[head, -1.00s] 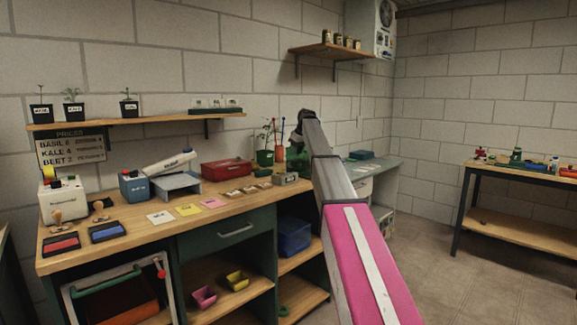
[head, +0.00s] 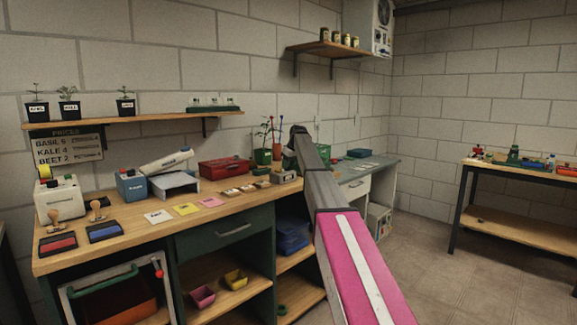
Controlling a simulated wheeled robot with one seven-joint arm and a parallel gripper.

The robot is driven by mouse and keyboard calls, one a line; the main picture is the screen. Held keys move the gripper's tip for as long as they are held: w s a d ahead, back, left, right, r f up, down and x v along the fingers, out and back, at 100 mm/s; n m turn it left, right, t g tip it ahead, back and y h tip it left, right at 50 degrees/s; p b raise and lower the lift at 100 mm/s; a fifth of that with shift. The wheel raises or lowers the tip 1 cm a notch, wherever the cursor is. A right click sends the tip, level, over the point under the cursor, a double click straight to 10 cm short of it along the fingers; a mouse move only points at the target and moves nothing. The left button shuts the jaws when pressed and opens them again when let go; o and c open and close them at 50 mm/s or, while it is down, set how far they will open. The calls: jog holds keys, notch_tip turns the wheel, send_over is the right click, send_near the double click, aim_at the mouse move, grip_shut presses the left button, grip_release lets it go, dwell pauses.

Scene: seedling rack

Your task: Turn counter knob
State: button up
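No knob that I can clearly tell as the counter knob shows. A small grey box (head: 286,177) stands near the right end of the wooden counter (head: 130,238), beside my arm; whether it is a counter with a knob is too small to tell. A white device (head: 62,199) with coloured parts on top stands at the counter's left end. My arm reaches from the lower right up to the grey box's right side. My gripper is hidden behind the arm's far end, so its fingers do not show.
Stamps, a red ink pad (head: 58,243) and a blue ink pad (head: 105,231) lie at the left front. A blue box (head: 132,186), a red toolbox (head: 225,168) and a potted plant (head: 263,156) stand along the back. A shelf (head: 140,119) hangs above. The floor at right is clear.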

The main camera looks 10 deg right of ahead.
grip_shut()
jog(key=shift+s+f+m, duration=0.1)
jog(key=shift+m, duration=0.3)
jog(key=m, duration=0.1)
jog(key=m+h, duration=0.1)
jog(key=m, duration=0.1)
jog(key=shift+a+h, duration=0.2)
jog(key=shift+h, duration=0.1)
jog(key=m+h, duration=0.1)
jog(key=m, duration=0.1)
jog(key=m+h, duration=0.1)
jog(key=m, duration=0.2)
jog(key=shift+a+t, duration=0.2)
jog(key=shift+t, duration=0.1)
jog(key=m+h, duration=0.1)
jog(key=m, duration=0.4)
jog(key=shift+a+m+g+h, duration=0.15)
jog(key=shift+m+g+h, duration=0.25)
jog(key=shift+f+m+g+h, duration=0.1)
jog(key=shift+m+g+h, duration=0.4)
jog(key=shift+m, duration=1.1)
